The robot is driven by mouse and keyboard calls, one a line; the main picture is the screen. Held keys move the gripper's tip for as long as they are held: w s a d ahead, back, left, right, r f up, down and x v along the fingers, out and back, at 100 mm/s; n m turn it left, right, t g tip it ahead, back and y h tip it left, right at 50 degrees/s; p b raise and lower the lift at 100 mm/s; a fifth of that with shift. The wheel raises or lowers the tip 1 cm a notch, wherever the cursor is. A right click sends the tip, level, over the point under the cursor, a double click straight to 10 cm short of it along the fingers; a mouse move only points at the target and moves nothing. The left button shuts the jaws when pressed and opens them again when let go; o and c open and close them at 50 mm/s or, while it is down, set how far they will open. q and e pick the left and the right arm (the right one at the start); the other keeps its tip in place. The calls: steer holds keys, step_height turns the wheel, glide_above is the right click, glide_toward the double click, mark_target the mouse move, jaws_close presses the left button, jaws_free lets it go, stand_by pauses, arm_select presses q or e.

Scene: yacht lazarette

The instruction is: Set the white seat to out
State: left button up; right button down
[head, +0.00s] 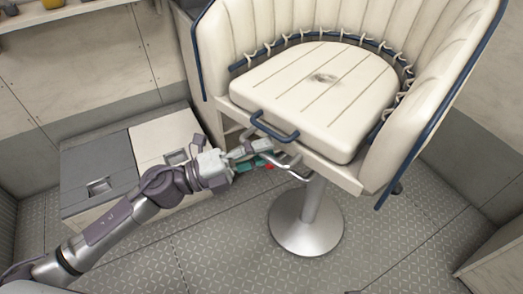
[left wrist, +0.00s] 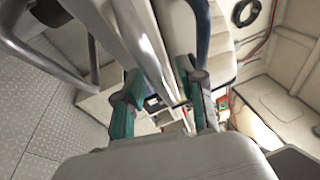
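The white seat (head: 318,90) is a padded, curved-back chair on a single metal pedestal (head: 310,205) in the head view. A dark blue handle (head: 274,128) sticks out from its front edge. A silver bar (head: 290,166) sticks out just below it, under the seat. My left gripper (head: 268,157) is at the left end of this bar. In the left wrist view its fingers (left wrist: 162,103) stand apart, with the silver bar (left wrist: 145,45) running into the gap between them. I cannot tell whether the fingers touch it. My right gripper is not in view.
A low locker with a grey lid (head: 98,165) and a white lid (head: 165,140) stands against the left wall, behind my arm. A shelf (head: 55,14) is at the top left. A cabinet (head: 495,265) stands at the lower right. The patterned floor in front is clear.

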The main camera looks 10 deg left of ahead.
arm_select(q)
steer(key=v, duration=1.2)
